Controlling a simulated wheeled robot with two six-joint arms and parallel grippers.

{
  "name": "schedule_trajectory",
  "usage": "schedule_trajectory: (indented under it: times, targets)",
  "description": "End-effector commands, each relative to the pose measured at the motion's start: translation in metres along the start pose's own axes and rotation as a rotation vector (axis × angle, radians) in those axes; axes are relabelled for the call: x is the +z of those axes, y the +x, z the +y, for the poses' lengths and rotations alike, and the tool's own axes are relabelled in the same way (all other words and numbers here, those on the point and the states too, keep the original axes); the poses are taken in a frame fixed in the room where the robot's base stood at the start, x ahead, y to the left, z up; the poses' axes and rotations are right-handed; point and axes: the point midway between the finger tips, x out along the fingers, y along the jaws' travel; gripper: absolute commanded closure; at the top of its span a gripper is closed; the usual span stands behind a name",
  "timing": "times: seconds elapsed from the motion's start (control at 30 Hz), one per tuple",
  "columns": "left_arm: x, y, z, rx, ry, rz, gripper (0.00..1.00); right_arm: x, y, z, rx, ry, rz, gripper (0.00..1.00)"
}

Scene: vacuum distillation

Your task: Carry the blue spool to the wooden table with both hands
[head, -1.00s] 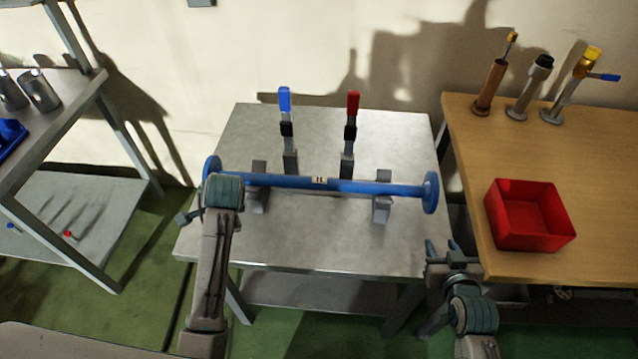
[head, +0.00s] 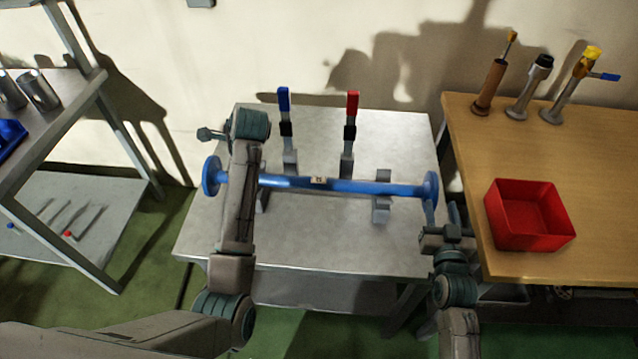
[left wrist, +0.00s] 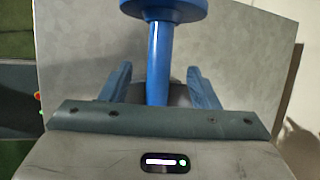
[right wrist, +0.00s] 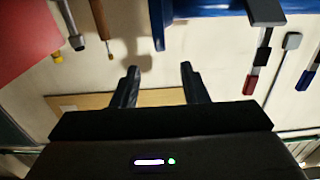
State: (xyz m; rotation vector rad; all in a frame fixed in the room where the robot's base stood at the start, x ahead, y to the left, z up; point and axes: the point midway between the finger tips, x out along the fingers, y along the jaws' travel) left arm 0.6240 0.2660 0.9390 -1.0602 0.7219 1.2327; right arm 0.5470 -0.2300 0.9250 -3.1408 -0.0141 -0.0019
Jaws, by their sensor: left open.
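The blue spool (head: 375,188), a long pipe with a round flange at each end, lies level across grey supports on the metal table (head: 330,240). The wooden table (head: 590,135) stands to the right. My left arm crosses the spool's left part in the head view and hides its gripper there. In the left wrist view my left gripper (left wrist: 159,70) is open, with the spool's pipe (left wrist: 160,50) between its fingers. My right gripper (head: 443,212) is open just in front of the right flange. In the right wrist view (right wrist: 158,75) nothing is between its fingers, and the spool (right wrist: 210,8) is beyond them.
A blue-handled clamp (head: 285,125) and a red-handled clamp (head: 350,125) stand upright behind the spool. On the wooden table are a red bin (head: 528,240) near the front edge and several valve-like parts at the back. A metal shelf (head: 60,110) stands at left.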

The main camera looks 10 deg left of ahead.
Motion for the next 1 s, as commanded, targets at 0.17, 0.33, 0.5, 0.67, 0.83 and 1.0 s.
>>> schedule_trajectory:
  times: [0.17, 0.33, 0.5, 0.67, 0.83, 1.0]
  targets:
    - [0.001, 0.031, 0.001, 0.004, 0.002, -0.002, 0.45, -0.001, 0.032, 0.000, 0.000, -0.001, 0.002, 0.60]
    - [0.001, 0.062, 0.001, 0.003, 0.001, -0.001, 0.45, -0.001, 0.063, 0.000, 0.000, -0.001, 0.001, 0.60]
    - [0.000, 0.085, 0.001, 0.002, 0.000, -0.001, 0.45, -0.001, 0.086, 0.000, 0.000, 0.000, 0.001, 0.60]
    - [0.000, 0.096, 0.000, 0.001, 0.000, 0.001, 0.45, -0.001, 0.096, 0.000, 0.000, 0.000, 0.000, 0.60]
    - [0.000, 0.098, 0.000, 0.000, -0.001, 0.001, 0.45, 0.000, 0.098, 0.000, 0.000, 0.000, -0.001, 0.60]
    - [0.000, 0.098, 0.000, 0.000, -0.001, 0.001, 0.47, 0.000, 0.098, 0.000, 0.000, 0.000, -0.001, 0.62]
